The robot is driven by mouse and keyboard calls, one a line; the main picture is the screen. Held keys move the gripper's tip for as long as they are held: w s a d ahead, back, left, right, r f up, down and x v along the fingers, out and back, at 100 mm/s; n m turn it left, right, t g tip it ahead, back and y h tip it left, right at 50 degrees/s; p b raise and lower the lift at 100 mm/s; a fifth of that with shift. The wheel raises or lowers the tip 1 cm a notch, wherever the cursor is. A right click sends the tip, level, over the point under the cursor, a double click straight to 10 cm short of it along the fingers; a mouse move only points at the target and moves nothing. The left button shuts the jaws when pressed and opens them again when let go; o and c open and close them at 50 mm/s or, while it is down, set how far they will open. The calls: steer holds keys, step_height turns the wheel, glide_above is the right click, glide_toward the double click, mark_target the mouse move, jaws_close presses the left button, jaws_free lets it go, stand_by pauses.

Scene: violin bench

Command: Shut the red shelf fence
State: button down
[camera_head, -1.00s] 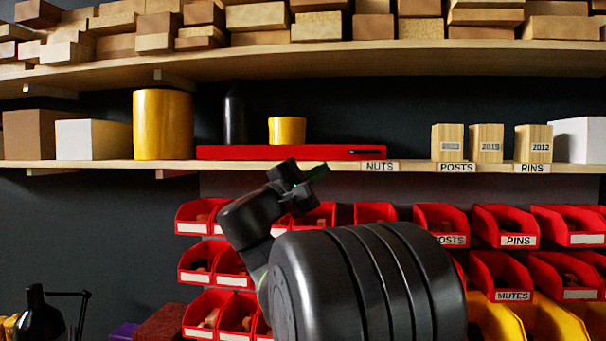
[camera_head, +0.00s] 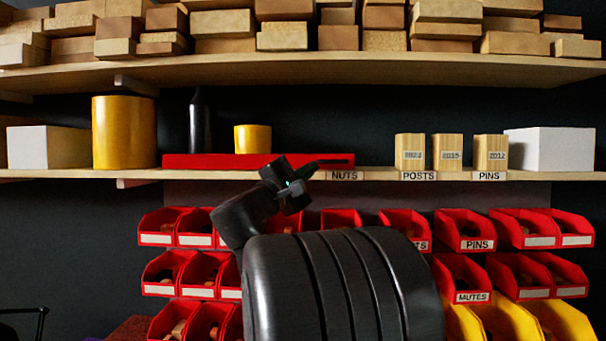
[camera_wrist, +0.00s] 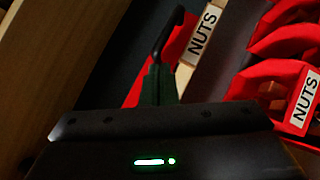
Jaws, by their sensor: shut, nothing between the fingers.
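The red shelf fence (camera_head: 215,160) is a long low red bar at the front of the middle shelf, left of the NUTS label. A thin black handle (camera_head: 338,161) shows at its right end. In the wrist view the red fence (camera_wrist: 180,48) and its black handle (camera_wrist: 165,35) lie just beyond the fingers. My gripper (camera_head: 309,170) is shut and empty, in front of the fence's right part and near the handle. The fingers also show in the wrist view (camera_wrist: 159,80). I cannot tell whether they touch the fence.
A small yellow can (camera_head: 252,138) and a black bottle (camera_head: 200,125) stand behind the fence. A big yellow cylinder (camera_head: 124,133) is to its left. Wooden blocks (camera_head: 447,152) and a white box (camera_head: 548,149) stand right. Red bins (camera_head: 465,230) hang below the shelf.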

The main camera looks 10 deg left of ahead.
steer(key=d+b, duration=0.3)
steer(key=d, duration=0.3)
steer(key=d+b, duration=0.4)
steer(key=d, duration=0.2)
steer(key=d+b, duration=0.3)
steer(key=d, duration=0.4)
steer(key=shift+w+f, duration=0.4)
steer(key=w+d+b, duration=0.1)
steer(key=d+b, duration=0.3)
steer(key=d, duration=1.4)
steer(key=shift+d+r+b, duration=0.35)
steer(key=shift+d+r, duration=0.05)
steer(key=shift+r, duration=0.05)
steer(key=shift+w, duration=0.1)
steer(key=shift+a+f+b, duration=0.2)
steer(key=shift+f+b, duration=0.35)
steer(key=shift+b, duration=0.05)
steer(key=b, duration=0.6)
glide_toward(478, 175)
steer(key=s+a, duration=0.3)
steer(key=a, duration=0.2)
steer(key=shift+s+f, duration=0.4)
steer(key=shift+f, duration=0.05)
